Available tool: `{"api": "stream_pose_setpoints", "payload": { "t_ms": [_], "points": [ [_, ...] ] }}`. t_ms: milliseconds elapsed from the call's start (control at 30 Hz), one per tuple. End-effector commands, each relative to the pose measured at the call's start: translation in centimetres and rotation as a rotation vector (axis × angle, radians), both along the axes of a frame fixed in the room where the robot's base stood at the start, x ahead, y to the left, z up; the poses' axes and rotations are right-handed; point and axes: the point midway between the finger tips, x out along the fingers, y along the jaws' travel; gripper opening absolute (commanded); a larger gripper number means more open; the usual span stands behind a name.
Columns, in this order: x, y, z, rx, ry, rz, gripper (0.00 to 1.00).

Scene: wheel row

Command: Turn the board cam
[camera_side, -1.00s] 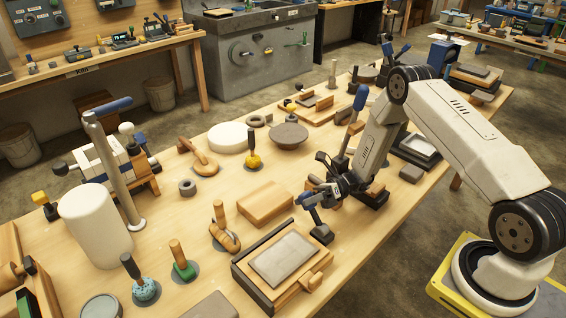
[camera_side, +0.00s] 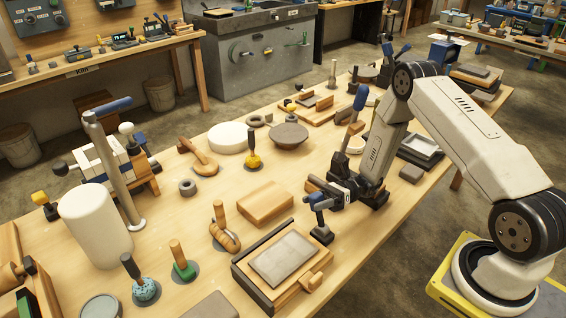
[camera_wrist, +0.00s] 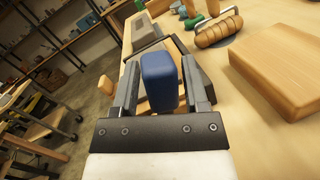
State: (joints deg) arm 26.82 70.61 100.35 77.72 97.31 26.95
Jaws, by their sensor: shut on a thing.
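The board cam (camera_side: 321,234) is a small dark block on the table with a short metal stem and a blue lever handle. My gripper (camera_side: 328,198) is at the handle, coming from the right. In the wrist view, the blue handle (camera_wrist: 159,78) sits between the two dark fingers of my gripper (camera_wrist: 160,90), and they are shut on it. The cam's stem and base are hidden behind the handle there.
A wooden block (camera_side: 265,203) lies left of my gripper. A white cylinder (camera_side: 96,222) stands at the far left. Bare tabletop lies between them.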

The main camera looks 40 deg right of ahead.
Motion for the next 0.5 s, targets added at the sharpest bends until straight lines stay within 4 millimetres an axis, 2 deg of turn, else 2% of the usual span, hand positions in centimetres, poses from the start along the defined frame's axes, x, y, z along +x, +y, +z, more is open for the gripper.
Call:
{"api": "stream_pose_setpoints", "payload": {
  "t_ms": [500],
  "points": [
    [-4.4, -0.1, 0.3, 0.002, -0.460, -0.002, 0.00]
  ]
}}
